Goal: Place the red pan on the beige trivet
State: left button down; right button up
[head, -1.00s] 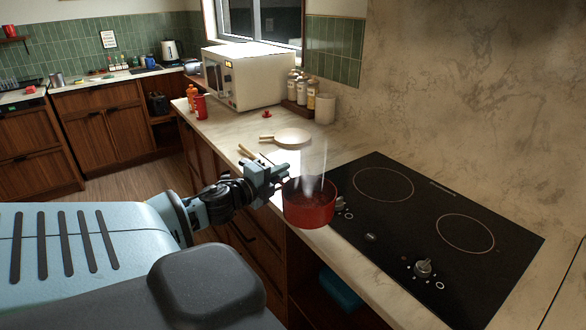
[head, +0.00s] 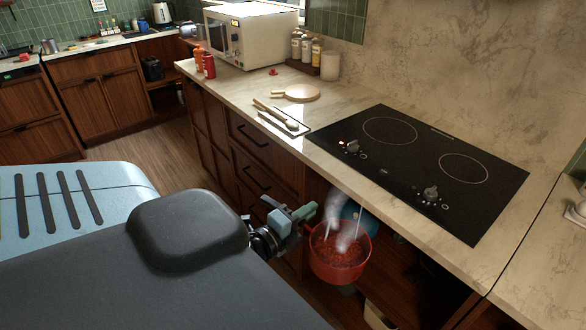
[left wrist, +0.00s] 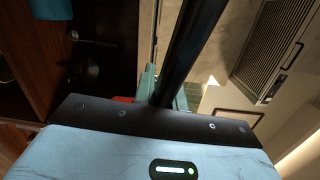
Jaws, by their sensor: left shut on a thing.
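The red pan (head: 340,262) steams and holds reddish contents in the head view. It is off the counter, in front of its edge and below the countertop level in the picture. My left gripper (head: 306,216) is shut on the pan at its left side; the handle is mostly hidden by the fingers. A sliver of red, probably the pan (left wrist: 123,99), shows in the left wrist view. A round beige piece with a short handle, which looks like the trivet (head: 300,94), lies flat and bare on the counter beyond the hob. My right gripper is not in view.
A black hob (head: 415,165) with two rings and knobs lies right of the trivet. A dark tray (head: 268,118) with wooden utensils lies in front of the trivet. A microwave (head: 248,38), bottles (head: 306,48) and a white canister (head: 330,66) stand behind. Open shelves lie below the counter.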

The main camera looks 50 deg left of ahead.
pick_arm(q)
jog(key=d, duration=0.2)
jog(key=s+d+r, duration=0.1)
jog(key=d, duration=0.5)
jog(key=shift+s+r, duration=0.35)
jog(key=shift+s, duration=0.05)
jog(key=s+d+r, duration=0.1)
jog(key=d, duration=0.1)
jog(key=s+d+r, duration=0.1)
jog(key=d, duration=0.1)
jog(key=s+d+r, duration=0.1)
jog(key=d, duration=0.1)
jog(key=shift+d, duration=0.4)
jog(key=shift+w+a, duration=0.1)
